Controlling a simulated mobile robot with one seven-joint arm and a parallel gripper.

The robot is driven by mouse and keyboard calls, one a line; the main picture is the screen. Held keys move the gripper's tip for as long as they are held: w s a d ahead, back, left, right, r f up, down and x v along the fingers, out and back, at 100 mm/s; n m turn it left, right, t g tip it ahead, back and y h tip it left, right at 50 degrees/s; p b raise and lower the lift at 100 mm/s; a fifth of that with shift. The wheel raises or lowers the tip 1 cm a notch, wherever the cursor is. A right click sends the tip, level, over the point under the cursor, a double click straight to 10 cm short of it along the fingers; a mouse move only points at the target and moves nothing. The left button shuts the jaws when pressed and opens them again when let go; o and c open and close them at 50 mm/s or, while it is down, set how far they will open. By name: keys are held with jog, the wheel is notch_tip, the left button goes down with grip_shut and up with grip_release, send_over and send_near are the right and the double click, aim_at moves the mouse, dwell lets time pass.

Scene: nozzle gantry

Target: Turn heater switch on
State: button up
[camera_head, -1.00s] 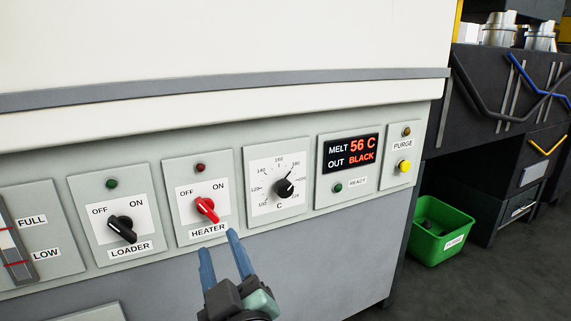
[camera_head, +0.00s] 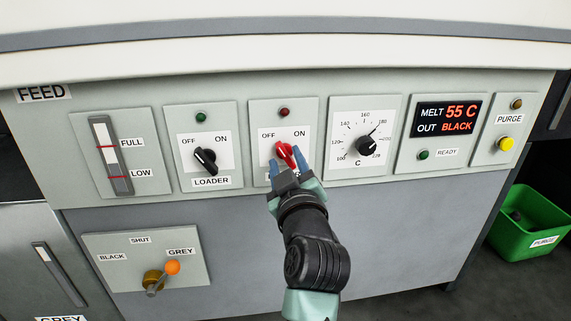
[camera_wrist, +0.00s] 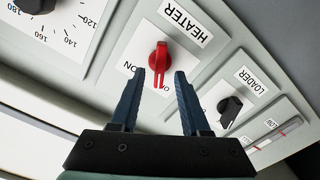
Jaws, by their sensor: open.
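The heater switch is a red rotary knob (camera_head: 285,153) on a white OFF/ON plate, with a dark red lamp (camera_head: 284,112) above it. In the head view its handle slants toward upper left, on the OFF side. In the wrist view the red knob (camera_wrist: 158,62) shows between and just beyond the blue fingertips. My gripper (camera_head: 287,165) is open, its two fingers on either side of the knob's lower part; I cannot tell whether they touch it. My gripper also shows in the wrist view (camera_wrist: 160,82). The HEATER label is mostly hidden behind my gripper in the head view.
The black loader knob (camera_head: 206,158) is close on the left and the temperature dial (camera_head: 366,147) close on the right. A display (camera_head: 446,118) reads 55 C and BLACK. An orange-knobbed lever (camera_head: 172,268) sticks out below left. A green bin (camera_head: 528,222) stands on the floor at right.

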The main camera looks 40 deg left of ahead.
jog(key=shift+x, duration=0.8)
grip_shut()
